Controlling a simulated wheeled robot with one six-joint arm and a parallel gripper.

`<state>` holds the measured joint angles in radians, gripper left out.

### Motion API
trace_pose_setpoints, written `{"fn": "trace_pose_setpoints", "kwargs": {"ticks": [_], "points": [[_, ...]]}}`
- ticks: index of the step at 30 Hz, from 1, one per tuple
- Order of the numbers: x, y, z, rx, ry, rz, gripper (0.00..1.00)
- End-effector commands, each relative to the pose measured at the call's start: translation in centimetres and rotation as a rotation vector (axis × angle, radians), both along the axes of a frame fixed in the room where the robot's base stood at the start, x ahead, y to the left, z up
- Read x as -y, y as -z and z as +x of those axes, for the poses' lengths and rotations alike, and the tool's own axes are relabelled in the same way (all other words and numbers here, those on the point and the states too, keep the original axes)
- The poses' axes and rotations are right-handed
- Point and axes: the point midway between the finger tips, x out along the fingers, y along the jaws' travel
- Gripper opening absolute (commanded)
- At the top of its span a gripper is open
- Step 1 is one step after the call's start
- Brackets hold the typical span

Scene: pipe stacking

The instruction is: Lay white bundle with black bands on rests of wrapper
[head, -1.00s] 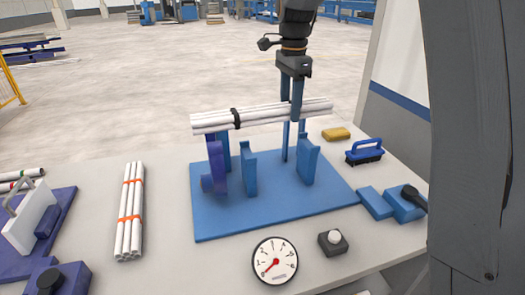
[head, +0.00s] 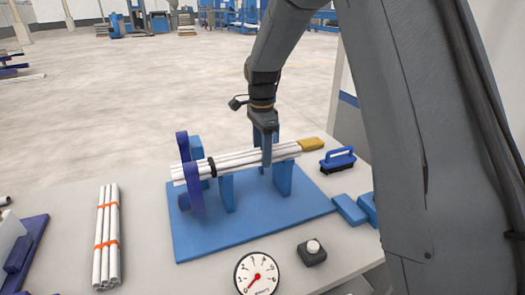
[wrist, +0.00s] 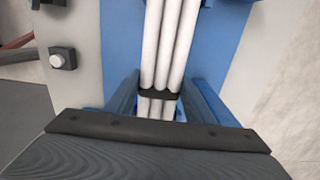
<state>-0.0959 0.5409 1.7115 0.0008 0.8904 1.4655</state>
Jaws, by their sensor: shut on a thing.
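The white bundle with black bands (head: 240,160) is a set of white pipes lying nearly level across the blue wrapper (head: 250,228). My gripper (head: 267,160) is shut on it right of its middle. The bundle passes behind the near prongs of the blue rests (head: 227,190), (head: 283,177), about level with their tops. Its left end lies between the purple uprights (head: 194,190). Whether its underside touches the rests is hidden. In the wrist view the bundle (wrist: 172,40) runs straight away, with a black band (wrist: 158,94) close by.
A white bundle with orange bands (head: 106,238) lies on the table at left. A dial gauge (head: 257,274) and a button box (head: 312,251) stand in front of the wrapper. A yellow block (head: 312,144) and a blue brush (head: 338,160) are at right.

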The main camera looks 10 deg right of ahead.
Motion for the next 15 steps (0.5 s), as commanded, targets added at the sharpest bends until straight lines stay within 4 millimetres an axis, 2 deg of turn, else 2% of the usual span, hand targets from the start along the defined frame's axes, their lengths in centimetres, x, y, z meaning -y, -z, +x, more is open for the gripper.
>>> {"fn": "trace_pose_setpoints", "kwargs": {"ticks": [8,9,12,15], "points": [[0.03,0.18,0.07,0.002,0.001,0.0,0.11],[0.04,0.19,0.05,0.001,0.0,0.0,0.53],[0.04,0.17,0.05,0.001,0.001,0.0,0.67],[0.04,0.17,0.05,0.001,0.001,0.0,0.67]]}}
